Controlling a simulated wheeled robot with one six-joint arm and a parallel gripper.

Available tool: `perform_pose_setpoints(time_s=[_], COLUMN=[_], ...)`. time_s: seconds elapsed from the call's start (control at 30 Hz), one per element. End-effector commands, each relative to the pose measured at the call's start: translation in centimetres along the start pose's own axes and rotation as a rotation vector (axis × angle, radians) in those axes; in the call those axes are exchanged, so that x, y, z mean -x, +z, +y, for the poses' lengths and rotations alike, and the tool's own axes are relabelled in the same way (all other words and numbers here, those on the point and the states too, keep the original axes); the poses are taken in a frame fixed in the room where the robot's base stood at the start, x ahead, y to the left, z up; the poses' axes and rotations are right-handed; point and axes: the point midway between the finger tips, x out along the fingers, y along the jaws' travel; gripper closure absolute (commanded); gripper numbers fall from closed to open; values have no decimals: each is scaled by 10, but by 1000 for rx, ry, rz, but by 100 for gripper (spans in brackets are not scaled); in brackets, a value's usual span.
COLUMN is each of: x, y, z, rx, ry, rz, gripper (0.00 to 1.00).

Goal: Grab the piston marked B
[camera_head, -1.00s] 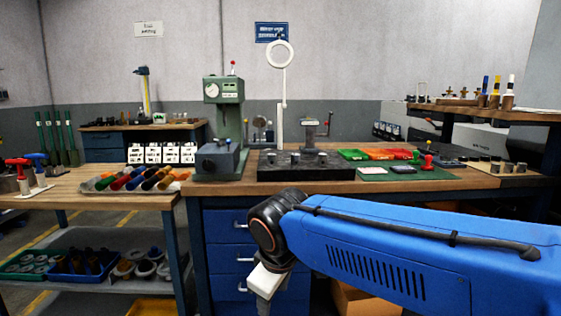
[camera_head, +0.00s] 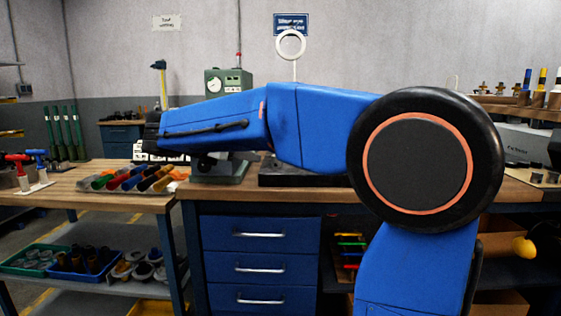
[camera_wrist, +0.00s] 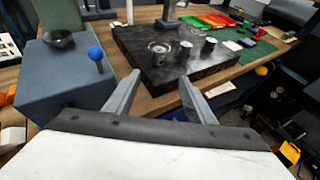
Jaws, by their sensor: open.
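In the wrist view, three small metallic cylinders stand on a black surface plate (camera_wrist: 150,78): a left one (camera_wrist: 158,50) with a wide ringed top, a middle one (camera_wrist: 185,50) and a right one (camera_wrist: 208,46). They look like pistons, but no letter mark is readable, so I cannot tell which is B. My gripper (camera_wrist: 160,84) is open and empty, its two fingers apart and pointing toward the plate's near edge, short of the cylinders. In the head view my arm hides the cylinders and most of the plate (camera_head: 300,181).
In the wrist view, a grey-blue box (camera_wrist: 62,85) with a blue-knobbed lever (camera_wrist: 96,53) stands close left of my gripper. Red and green trays (camera_wrist: 215,20) lie beyond the plate. A green press (camera_head: 228,82) stands behind my arm. Coloured tubes (camera_head: 130,178) lie on the left bench.

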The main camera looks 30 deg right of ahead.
Motion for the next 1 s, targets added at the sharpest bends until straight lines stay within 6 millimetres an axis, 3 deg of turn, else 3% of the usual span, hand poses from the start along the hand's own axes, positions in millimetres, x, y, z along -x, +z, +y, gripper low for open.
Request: perform_pose_setpoints(time_s=[0.17, 0.7, 1.0], x=[-6, -93, -119], y=[5, 7, 8], z=[8, 6, 7], rx=[31, 27, 28], ry=[-2, -3, 0], rz=[-25, -22, -22], gripper=[50, 50, 50])
